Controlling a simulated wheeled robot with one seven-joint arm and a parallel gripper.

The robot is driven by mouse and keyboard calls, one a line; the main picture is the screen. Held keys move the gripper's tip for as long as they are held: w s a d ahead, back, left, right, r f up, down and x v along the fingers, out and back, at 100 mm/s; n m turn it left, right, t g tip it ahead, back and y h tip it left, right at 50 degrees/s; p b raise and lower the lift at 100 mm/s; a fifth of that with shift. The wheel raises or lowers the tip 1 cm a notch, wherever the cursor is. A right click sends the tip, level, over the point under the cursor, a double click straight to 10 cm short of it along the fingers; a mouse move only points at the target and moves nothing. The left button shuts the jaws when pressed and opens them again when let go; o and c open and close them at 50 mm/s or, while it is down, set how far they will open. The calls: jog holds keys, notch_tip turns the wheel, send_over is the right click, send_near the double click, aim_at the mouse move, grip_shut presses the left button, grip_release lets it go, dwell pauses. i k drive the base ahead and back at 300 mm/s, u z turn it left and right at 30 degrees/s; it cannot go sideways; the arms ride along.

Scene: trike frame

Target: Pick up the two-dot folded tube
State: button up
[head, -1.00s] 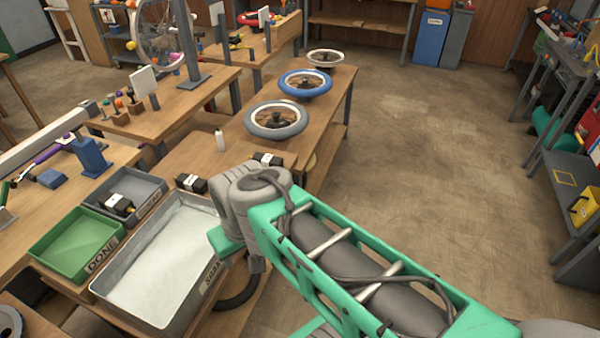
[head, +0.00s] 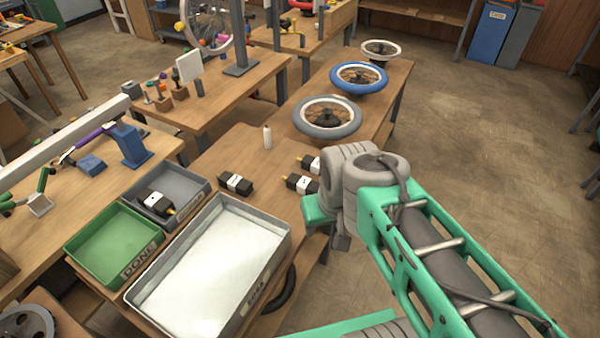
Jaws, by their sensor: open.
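Several black folded tubes with white label bands show in the head view. One tube (head: 235,183) lies on the wooden table just behind the large tray. Two more lie close together to its right, a rear one (head: 309,164) and a front one (head: 300,185), both beside my arm's grey joint. Another tube (head: 157,203) sits in the grey tray (head: 196,183). Dark marks show on some bands, but they are too small to count, so I cannot tell which has two dots. My gripper is not visible; only my teal and grey arm links show at the right.
A large tray of pale liquid (head: 284,247) and a green DONE tray (head: 78,232) stand in front. A white bottle (head: 267,138) stands behind the tubes. A grey-rimmed wheel (head: 328,118) and a blue-rimmed wheel (head: 360,79) lie farther back. Bare table surrounds the bottle.

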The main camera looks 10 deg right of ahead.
aim_at(302, 185)
jog(key=z, duration=0.9)
jog(key=i, duration=0.8)
jog(key=u, duration=2.9)
